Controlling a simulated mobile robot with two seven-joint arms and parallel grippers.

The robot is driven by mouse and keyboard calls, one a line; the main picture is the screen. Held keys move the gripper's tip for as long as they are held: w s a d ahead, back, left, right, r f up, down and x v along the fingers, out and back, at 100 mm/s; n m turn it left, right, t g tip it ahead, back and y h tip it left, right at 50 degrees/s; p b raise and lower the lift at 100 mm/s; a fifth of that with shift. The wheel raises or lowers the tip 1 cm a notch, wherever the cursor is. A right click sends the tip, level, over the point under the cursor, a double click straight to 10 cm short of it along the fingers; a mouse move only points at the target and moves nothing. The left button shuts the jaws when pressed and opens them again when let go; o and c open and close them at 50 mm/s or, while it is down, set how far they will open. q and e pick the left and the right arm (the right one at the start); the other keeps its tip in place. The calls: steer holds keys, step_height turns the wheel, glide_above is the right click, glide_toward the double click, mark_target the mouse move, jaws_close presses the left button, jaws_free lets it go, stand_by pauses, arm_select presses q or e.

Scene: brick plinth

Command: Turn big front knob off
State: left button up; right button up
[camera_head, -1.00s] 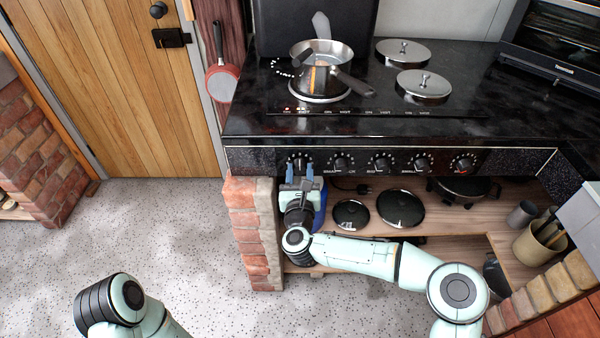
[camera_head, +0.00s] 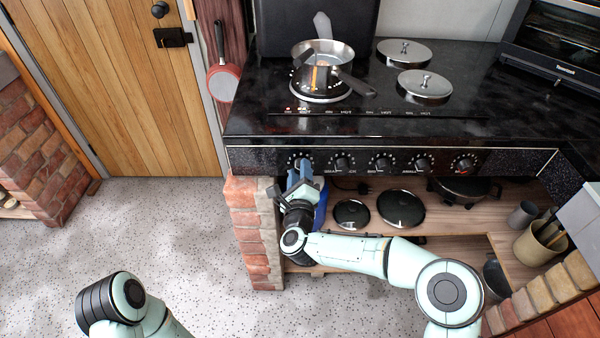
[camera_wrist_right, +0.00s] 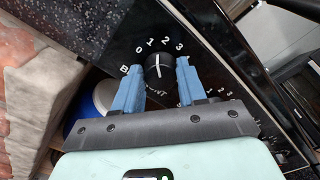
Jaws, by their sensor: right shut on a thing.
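The leftmost knob (camera_wrist_right: 159,71) on the black stove front is round and black, with a white pointer and a number dial around it. My right gripper (camera_head: 303,170) is at this knob in the head view, tilted, with its blue fingers up against the panel. In the right wrist view the gripper (camera_wrist_right: 157,75) has one finger on each side of the knob and is shut on it. The label below the dial is too small to read for sure. My left gripper is out of view.
Several more knobs (camera_head: 381,162) run to the right along the panel. A steel pan (camera_head: 322,78) stands on the front left burner. Below are a wooden shelf (camera_head: 455,222) with black lids (camera_head: 400,207) and a brick pillar (camera_head: 250,225) close to my gripper's left.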

steer(key=n, duration=0.3)
steer(key=shift+n, duration=0.4)
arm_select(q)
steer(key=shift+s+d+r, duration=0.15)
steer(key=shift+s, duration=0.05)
arm_select(e)
steer(key=shift+f+n, duration=0.1)
steer(key=shift+n, duration=1.8)
steer(key=o, duration=1)
steer(key=shift+o, duration=0.2)
steer(key=shift+s, duration=0.1)
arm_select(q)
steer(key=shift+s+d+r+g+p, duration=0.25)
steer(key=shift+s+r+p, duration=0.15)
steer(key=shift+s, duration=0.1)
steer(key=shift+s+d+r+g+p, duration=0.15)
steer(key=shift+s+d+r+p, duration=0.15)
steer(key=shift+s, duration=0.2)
arm_select(e)
steer(key=s, duration=1.3)
steer(key=shift+s+f, duration=0.1)
